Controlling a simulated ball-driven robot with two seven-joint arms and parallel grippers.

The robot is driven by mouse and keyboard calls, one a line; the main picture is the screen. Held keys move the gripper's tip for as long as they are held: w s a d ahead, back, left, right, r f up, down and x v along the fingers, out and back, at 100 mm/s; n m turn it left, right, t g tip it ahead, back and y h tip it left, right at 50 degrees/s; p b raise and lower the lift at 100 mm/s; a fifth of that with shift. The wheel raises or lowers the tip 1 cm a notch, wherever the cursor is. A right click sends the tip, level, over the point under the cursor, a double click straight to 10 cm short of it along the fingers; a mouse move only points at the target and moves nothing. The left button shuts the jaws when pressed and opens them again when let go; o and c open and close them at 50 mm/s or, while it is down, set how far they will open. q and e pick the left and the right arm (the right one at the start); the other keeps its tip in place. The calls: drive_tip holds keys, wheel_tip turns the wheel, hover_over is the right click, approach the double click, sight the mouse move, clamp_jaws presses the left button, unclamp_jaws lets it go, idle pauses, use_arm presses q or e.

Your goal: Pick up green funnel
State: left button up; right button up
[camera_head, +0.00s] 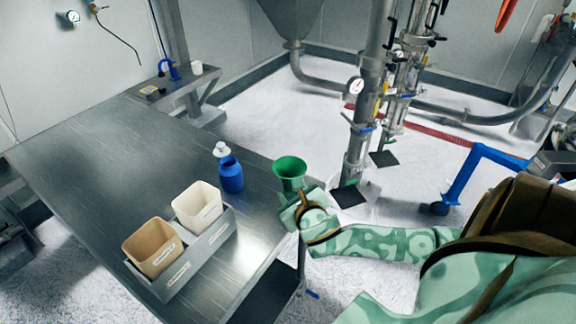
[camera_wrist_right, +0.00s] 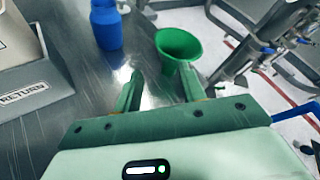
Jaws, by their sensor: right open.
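The green funnel (camera_head: 290,172) stands near the right edge of the steel table, wide mouth up. In the right wrist view the funnel (camera_wrist_right: 178,44) is just beyond the fingertips, nearer the right finger. My right gripper (camera_head: 300,195) is at the table edge on the near side of the funnel. In the wrist view its two green fingers (camera_wrist_right: 158,82) are apart with nothing between them. The funnel's lower part is partly hidden by the gripper in the head view. My left gripper is not in view.
A blue bottle (camera_head: 231,175) with a white cap stands left of the funnel. A grey tray (camera_head: 212,240) holds a white bin (camera_head: 197,207) and a tan bin (camera_head: 152,247). The steel table (camera_head: 110,160) is clear at the left. Pipework (camera_head: 362,130) rises beyond the table's right side.

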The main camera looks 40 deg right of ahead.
drive_tip(key=b, duration=0.2)
approach(277, 169)
drive_tip(key=shift+w+d+f, duration=0.15)
drive_tip(key=shift+w+f, duration=0.35)
drive_tip(key=shift+w, duration=0.15)
drive_tip(key=b+x, duration=0.2)
drive_tip(key=x, duration=0.4)
drive_tip(key=shift+w+d+r, duration=0.1)
drive_tip(key=shift+w+d, duration=0.05)
drive_tip(key=shift+d, duration=0.05)
drive_tip(key=shift+r, duration=0.1)
clamp_jaws()
